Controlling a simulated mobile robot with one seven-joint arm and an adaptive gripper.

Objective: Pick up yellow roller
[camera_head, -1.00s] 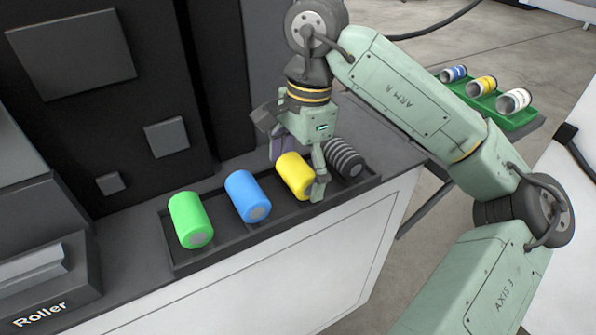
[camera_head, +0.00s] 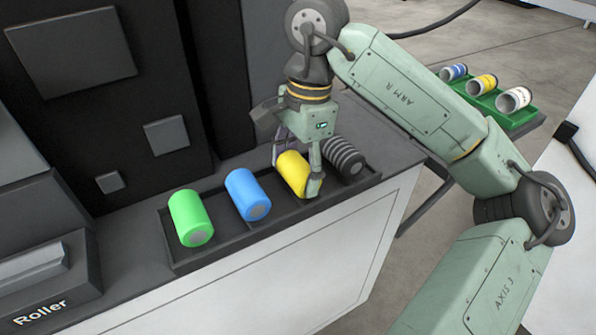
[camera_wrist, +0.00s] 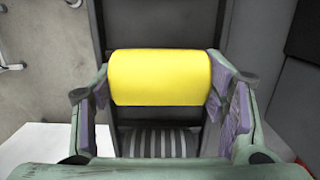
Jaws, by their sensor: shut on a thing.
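The yellow roller (camera_head: 294,172) lies in the dark tray (camera_head: 217,240) on the counter, between the blue roller (camera_head: 247,196) and a black ribbed roller (camera_head: 345,158). My gripper (camera_head: 299,172) is down over the yellow roller, with a finger at each of its ends. In the wrist view the yellow roller (camera_wrist: 160,78) spans the gap between the purple-padded fingers of my gripper (camera_wrist: 160,92), which is shut on it. The roller still appears to be down in the tray.
A green roller (camera_head: 190,218) lies at the tray's left end. A green rack (camera_head: 488,100) with several small cylinders stands at the right. A dark machine front (camera_head: 100,100) rises behind the counter. A box marked "Roller" (camera_head: 42,285) is at lower left.

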